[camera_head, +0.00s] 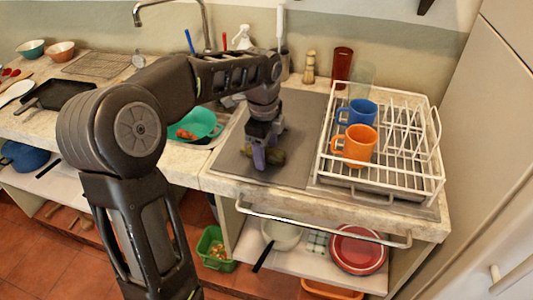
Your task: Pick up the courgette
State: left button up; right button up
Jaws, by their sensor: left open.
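The courgette (277,157) is a small dark green shape on the grey mat (300,120) on the counter, left of the dish rack. My left gripper (262,162) points down right at it, with the fingers beside or around it; I cannot tell which. The gripper is open. The gripper and wrist hide part of the courgette. My right gripper is not in view.
A white dish rack (437,165) with a blue mug (357,112) and an orange mug (356,146) stands to the right. A sink with a teal colander (197,123) lies to the left. A brown pepper mill (309,68) and a dark red cup (342,63) stand behind.

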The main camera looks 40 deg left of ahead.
pick_arm(q)
jog(key=shift+c, duration=0.2)
dwell(0.4)
grip_shut()
dwell(0.5)
